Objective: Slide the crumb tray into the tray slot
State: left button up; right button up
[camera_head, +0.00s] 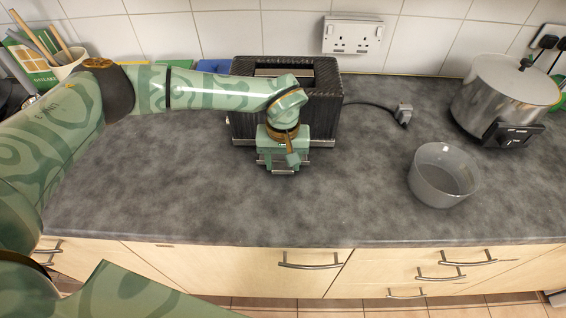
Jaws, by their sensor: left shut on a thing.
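A black ribbed toaster (328,95) stands against the back wall, its top slots facing up. My left gripper (282,163) is at the toaster's front, low near the counter, pointing down. It is shut on the crumb tray, which is mostly hidden by the gripper; only thin silvery edges show around the fingers. The tray slot, at the toaster's lower front, is hidden behind my gripper and wrist. I cannot tell whether any of the tray is inside the slot. My right gripper is out of view.
A plug (403,114) on a black cord lies right of the toaster. A grey bowl (443,176) and a steel pot (503,92) stand further right. A wall socket (352,36) is behind. The grey counter (200,190) is clear in front.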

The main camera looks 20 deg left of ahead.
aim_at(283, 159)
pick_arm(q)
jog(key=shift+w+a+b, duration=0.25)
jog(key=shift+w+b, duration=0.25)
jog(key=shift+w, duration=0.25)
jog(key=shift+w+a+b, duration=0.2)
jog(key=shift+w+b, duration=0.25)
jog(key=shift+w, duration=0.3)
jog(key=o, duration=1.2)
jog(key=shift+r, duration=0.1)
notch_tip(283, 159, up, 16)
jog(key=shift+r+p, duration=0.1)
jog(key=shift+p, duration=1)
jog(key=shift+c, duration=0.5)
